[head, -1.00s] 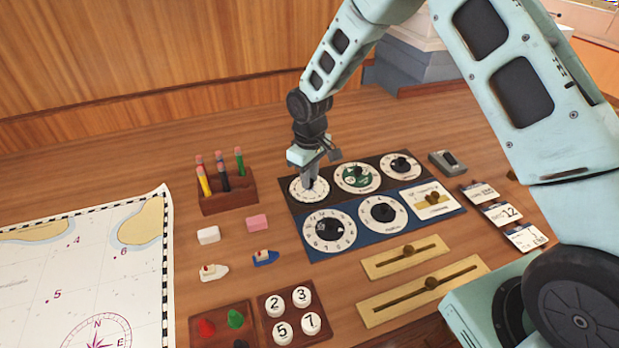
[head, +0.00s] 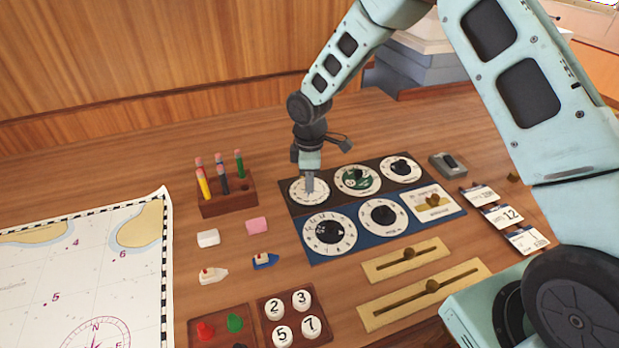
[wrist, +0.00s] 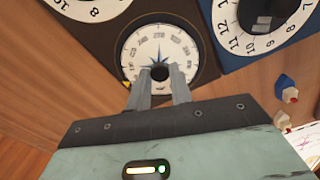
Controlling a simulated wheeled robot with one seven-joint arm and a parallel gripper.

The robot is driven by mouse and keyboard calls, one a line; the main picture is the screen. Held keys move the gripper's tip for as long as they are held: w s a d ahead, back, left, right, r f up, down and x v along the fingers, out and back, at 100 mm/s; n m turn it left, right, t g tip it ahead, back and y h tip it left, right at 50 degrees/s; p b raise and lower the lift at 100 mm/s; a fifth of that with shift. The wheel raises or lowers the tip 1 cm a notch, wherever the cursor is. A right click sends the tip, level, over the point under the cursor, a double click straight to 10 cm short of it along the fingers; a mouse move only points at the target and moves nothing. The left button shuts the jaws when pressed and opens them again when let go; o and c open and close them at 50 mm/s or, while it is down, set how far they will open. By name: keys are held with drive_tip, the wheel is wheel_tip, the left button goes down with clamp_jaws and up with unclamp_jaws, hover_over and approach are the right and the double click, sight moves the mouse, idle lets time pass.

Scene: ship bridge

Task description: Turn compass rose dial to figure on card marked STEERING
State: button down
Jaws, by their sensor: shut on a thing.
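The compass rose dial (head: 297,192) is the white round dial at the back left of the panel. In the wrist view the dial (wrist: 140,52) shows a blue star and a ring of figures, mostly too small to read surely. My gripper (head: 310,191) points down over it. In the wrist view my gripper (wrist: 160,77) is shut on the dial's dark centre knob (wrist: 159,72), and its fingers hide the near part. Three cards stand right of the panel: a back card (head: 478,194), a middle card (head: 502,215) showing 12, and a front card (head: 526,240). Their titles are unreadable.
Other dials surround it: a green-centred dial (head: 357,180), a black-knobbed dial (head: 330,231) and more. A pencil holder (head: 228,198) stands close on the left. Bare table lies behind the panel.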

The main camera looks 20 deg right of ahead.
idle(0.4)
drive_tip(key=c, duration=1.3)
unclamp_jaws()
drive_tip(key=shift+o, duration=0.2)
wheel_tip(320, 180, up, 18)
drive_tip(key=b, duration=0.3)
drive_tip(key=shift+f+b, duration=0.25)
drive_tip(key=shift+b, duration=0.05)
drive_tip(key=s+a+m, duration=0.1)
drive_tip(key=s+a, duration=0.5)
drive_tip(key=s, duration=0.4)
drive_tip(key=s+f+m, duration=0.3)
drive_tip(key=s+m, duration=0.2)
drive_tip(key=s, duration=1.8)
drive_tip(key=shift+a+y+b, duration=0.2)
drive_tip(key=shift+y+b, duration=0.1)
drive_tip(key=shift+b, duration=0.15)
